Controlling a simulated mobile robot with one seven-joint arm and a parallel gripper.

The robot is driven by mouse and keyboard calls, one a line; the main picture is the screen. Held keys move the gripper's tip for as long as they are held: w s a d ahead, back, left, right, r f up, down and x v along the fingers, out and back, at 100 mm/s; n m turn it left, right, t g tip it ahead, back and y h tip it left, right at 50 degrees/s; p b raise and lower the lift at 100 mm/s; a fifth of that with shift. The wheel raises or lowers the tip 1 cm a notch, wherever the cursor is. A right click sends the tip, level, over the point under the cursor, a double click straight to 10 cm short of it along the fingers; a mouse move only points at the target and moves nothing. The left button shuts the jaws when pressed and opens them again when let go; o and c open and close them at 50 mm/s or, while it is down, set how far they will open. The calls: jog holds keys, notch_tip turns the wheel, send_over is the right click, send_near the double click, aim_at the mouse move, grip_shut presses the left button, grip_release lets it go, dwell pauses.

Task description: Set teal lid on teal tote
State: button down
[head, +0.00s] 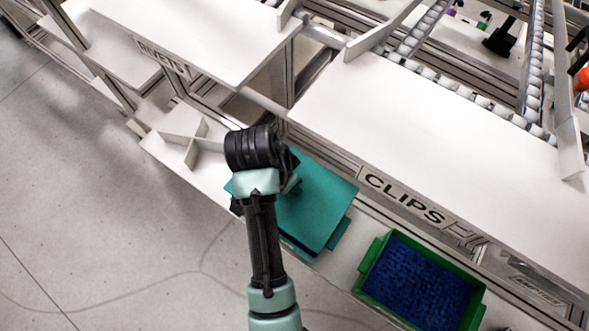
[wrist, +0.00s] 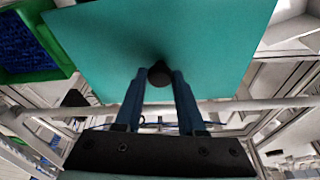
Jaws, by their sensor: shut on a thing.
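The teal lid (head: 318,205) is a flat rectangular panel in the head view, partly hidden by my arm. In the wrist view the lid (wrist: 150,40) fills the upper middle, with a dark round knob (wrist: 160,76) on it. My gripper (wrist: 159,73) is shut on the knob, one blue finger on each side. The teal tote (head: 340,234) shows only as a handle tab and a strip of edge from under the lid. The lid overlies most of the tote. I cannot tell whether the lid touches the rim.
A green bin (head: 370,262) of blue pieces stands to the right on the same ledge. A white shelf with a CLIPS label (head: 402,198) is close behind the lid. A white divider (head: 190,142) is at the left. Open floor (head: 130,240) lies in front.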

jog(key=shift+s+a, duration=0.15)
jog(key=shift+r+p, duration=0.1)
jog(key=shift+p, duration=0.2)
notch_tip(320, 180, down, 7)
jog(key=b, duration=0.4)
dwell(0.3)
jog(key=shift+c, duration=2.1)
grip_release()
